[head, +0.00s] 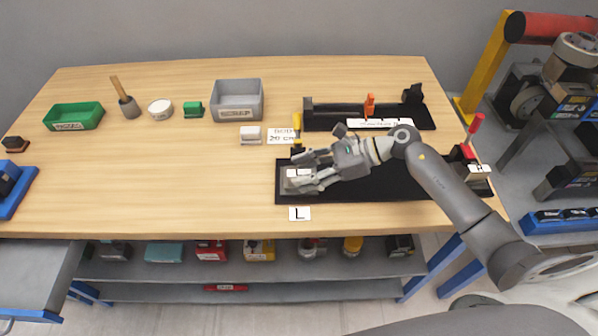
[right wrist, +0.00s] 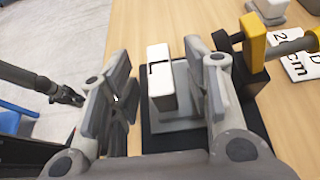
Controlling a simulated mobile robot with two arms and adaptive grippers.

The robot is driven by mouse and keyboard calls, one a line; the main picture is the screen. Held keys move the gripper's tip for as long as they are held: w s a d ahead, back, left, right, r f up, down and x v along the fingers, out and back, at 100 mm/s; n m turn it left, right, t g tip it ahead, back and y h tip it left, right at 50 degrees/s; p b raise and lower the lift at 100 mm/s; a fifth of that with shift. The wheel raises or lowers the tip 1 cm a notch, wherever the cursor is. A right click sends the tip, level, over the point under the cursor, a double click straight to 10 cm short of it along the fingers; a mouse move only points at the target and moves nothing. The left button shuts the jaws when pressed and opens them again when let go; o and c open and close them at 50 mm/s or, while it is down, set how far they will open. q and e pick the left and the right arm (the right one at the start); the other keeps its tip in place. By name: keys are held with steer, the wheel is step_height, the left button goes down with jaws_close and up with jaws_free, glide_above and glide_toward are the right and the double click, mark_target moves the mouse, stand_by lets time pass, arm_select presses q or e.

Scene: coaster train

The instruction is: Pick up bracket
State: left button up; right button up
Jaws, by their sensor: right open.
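The bracket (head: 298,174) is a grey piece at the left end of a black fixture (head: 400,186) on the table, partly hidden by my right gripper. In the right wrist view the upright block stands between the open fingers (right wrist: 160,70), closer to the right one, with a gap on the left. My left gripper (right wrist: 65,95) appears small at the far left.
A yellow-handled clamp (right wrist: 256,45) stands close beside the bracket on the fixture. A card marked L (head: 299,213) lies in front. A second black fixture (head: 320,124) with an orange clamp (head: 369,105) lies behind. A grey bin (head: 237,85) stands further back; the table's left-centre is clear.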

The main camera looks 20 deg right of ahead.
steer(key=shift+w+a+f, duration=0.15)
steer(key=shift+a, duration=0.4)
steer(key=shift+w+a+f, duration=0.1)
steer(key=shift+a+f, duration=0.1)
steer(key=shift+a, duration=0.05)
steer(key=shift+a+f, duration=0.1)
steer(key=shift+c, duration=1)
jaws_close()
arm_select(q)
steer(key=shift+s+r, duration=0.3)
steer(key=shift+s, duration=0.2)
